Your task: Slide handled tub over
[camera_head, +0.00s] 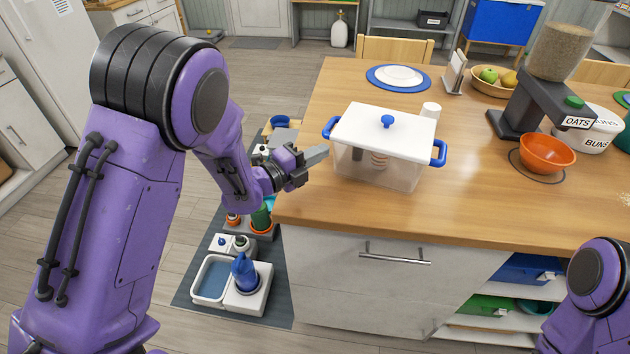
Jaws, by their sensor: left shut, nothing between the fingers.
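The handled tub (375,165) is a clear box with a white lid, a blue knob on top and blue handles on its left and right sides. It stands upright near the front left corner of the wooden counter (300,208). My left gripper (322,153) is shut and empty. Its fingertips are at the tub's left side, just below the left handle; I cannot tell whether they touch it. Of my right arm, only a purple part shows at the bottom right, and its gripper is out of the picture.
A white cup (430,110) stands behind the tub. An orange bowl (547,152) and an oats dispenser (520,105) stand to the right. Bare counter lies between tub and bowl.

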